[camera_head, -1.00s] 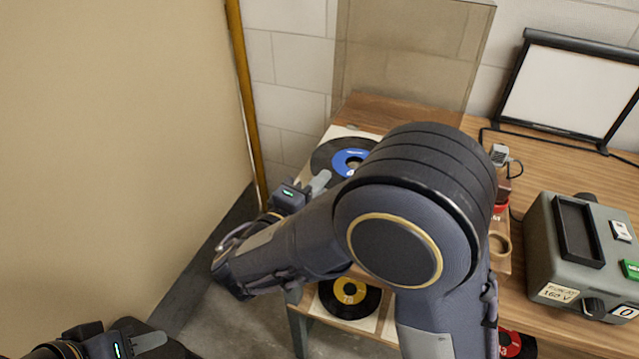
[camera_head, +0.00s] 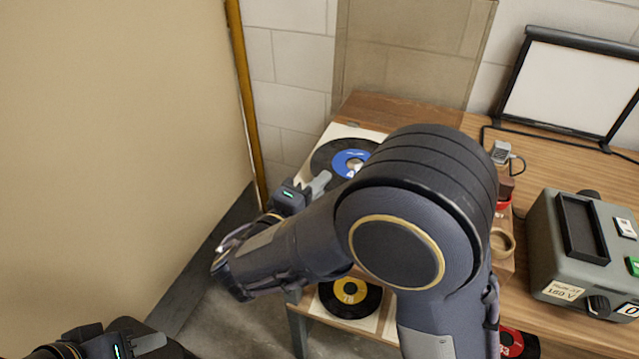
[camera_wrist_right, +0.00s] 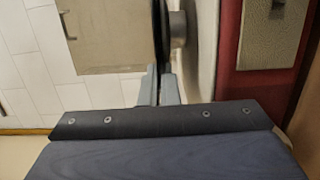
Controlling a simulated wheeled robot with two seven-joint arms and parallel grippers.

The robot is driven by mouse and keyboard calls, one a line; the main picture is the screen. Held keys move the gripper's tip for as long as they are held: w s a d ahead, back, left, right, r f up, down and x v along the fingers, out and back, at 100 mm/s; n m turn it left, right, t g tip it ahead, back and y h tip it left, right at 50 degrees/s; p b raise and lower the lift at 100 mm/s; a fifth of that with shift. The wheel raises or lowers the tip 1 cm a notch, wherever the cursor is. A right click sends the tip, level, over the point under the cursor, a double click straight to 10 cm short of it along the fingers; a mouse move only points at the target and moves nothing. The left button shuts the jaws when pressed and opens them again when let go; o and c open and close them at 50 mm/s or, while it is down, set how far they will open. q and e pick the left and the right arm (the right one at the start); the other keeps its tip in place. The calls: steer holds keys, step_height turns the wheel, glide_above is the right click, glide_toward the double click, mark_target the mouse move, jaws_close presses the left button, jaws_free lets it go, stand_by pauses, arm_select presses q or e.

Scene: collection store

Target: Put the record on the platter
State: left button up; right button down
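A black record with a blue label (camera_head: 347,162) lies over a pale turntable deck (camera_head: 349,131) at the left end of the table, its right part hidden by my right arm. My right gripper (camera_head: 320,184) is at its near left edge. In the right wrist view the fingertips (camera_wrist_right: 160,88) close around the rim of the record (camera_wrist_right: 160,30), seen edge-on. A grey round platter (camera_wrist_right: 178,29) sits between the record and the deck (camera_wrist_right: 201,60); I cannot tell whether record and platter touch. My left gripper (camera_head: 150,343) is low at the left, its fingers hardly separable.
A yellow-labelled record (camera_head: 350,297) lies on a lower shelf, with a red-labelled one (camera_head: 512,342) further right. A grey box with buttons (camera_head: 585,255) and a framed white panel (camera_head: 570,90) stand on the table (camera_head: 470,140). A beige wall (camera_head: 110,130) is at the left.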

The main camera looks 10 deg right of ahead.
steer(key=c, duration=2.1)
jaws_free()
steer(key=shift+f, duration=0.1)
steer(key=shift+o, duration=0.7)
steer(key=b+v, duration=0.1)
steer(key=v, duration=1)
steer(key=shift+b, duration=0.3)
